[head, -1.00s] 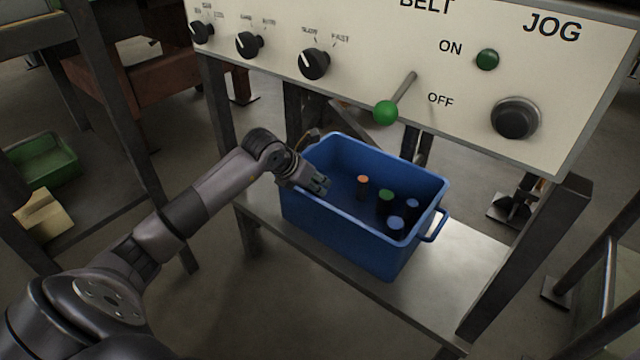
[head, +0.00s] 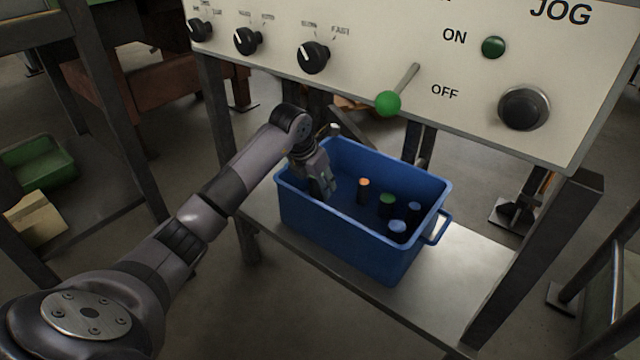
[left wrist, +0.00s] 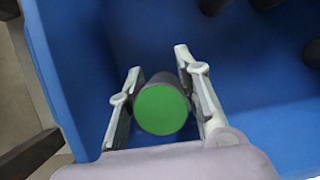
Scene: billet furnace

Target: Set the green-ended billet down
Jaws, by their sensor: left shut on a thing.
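The green-ended billet (left wrist: 161,108) is a dark cylinder with a green end, seen end-on between the two fingers in the left wrist view. My left gripper (head: 328,192) is shut on it and points down inside the left part of the blue bin (head: 335,238). The bin's blue floor shows beneath the billet in the left wrist view; whether the billet touches it I cannot tell. My right gripper is in neither view.
In the bin stand an orange-ended billet (head: 364,190), another green-ended billet (head: 388,204) and two blue-ended billets (head: 397,227), (head: 414,211). The bin sits on a metal shelf (head: 452,292) below a control panel (head: 420,60) with a green-knobbed lever (head: 388,103).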

